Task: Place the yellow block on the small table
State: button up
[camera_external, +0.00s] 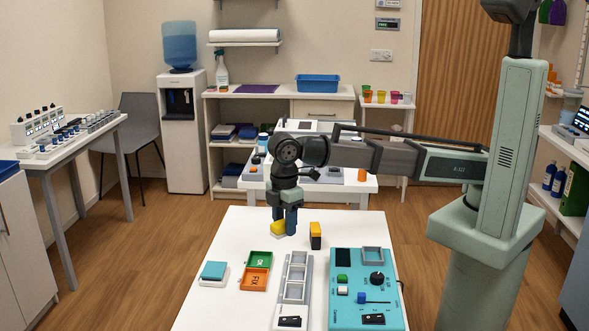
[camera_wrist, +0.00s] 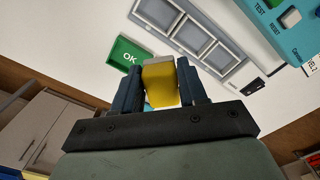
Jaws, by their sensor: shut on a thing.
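My gripper (camera_external: 285,224) is above the far half of the white front table (camera_external: 232,238). It is shut on the yellow block (camera_external: 277,229). In the wrist view the yellow block (camera_wrist: 160,84) sits between the two dark fingers of my gripper (camera_wrist: 160,88), with a paler end pointing away. I cannot tell whether the block touches the tabletop or hangs just over it. A small white table (camera_external: 388,104) with coloured cups stands at the back right; which table the task calls small is not clear.
The front table holds a green OK tray (camera_external: 259,259), an orange FIX tray (camera_external: 254,279), a grey three-part rack (camera_external: 296,278), a teal control panel (camera_external: 365,290), a teal-topped block (camera_external: 213,272) and an orange-and-black object (camera_external: 315,236). A cluttered white table (camera_external: 345,187) stands behind.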

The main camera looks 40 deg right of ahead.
jog(key=s+a+f+n, duration=0.2)
jog(key=s+a, duration=0.4)
jog(key=a, duration=0.1)
jog(key=n, duration=0.7)
send_over(259, 297)
jog(key=shift+d+f, duration=0.1)
jog(key=shift+f, duration=4.85)
jog(key=shift+f, duration=0.1)
jog(key=o, duration=1)
jog(key=shift+o, duration=0.2)
notch_tip(259, 297, up, 12)
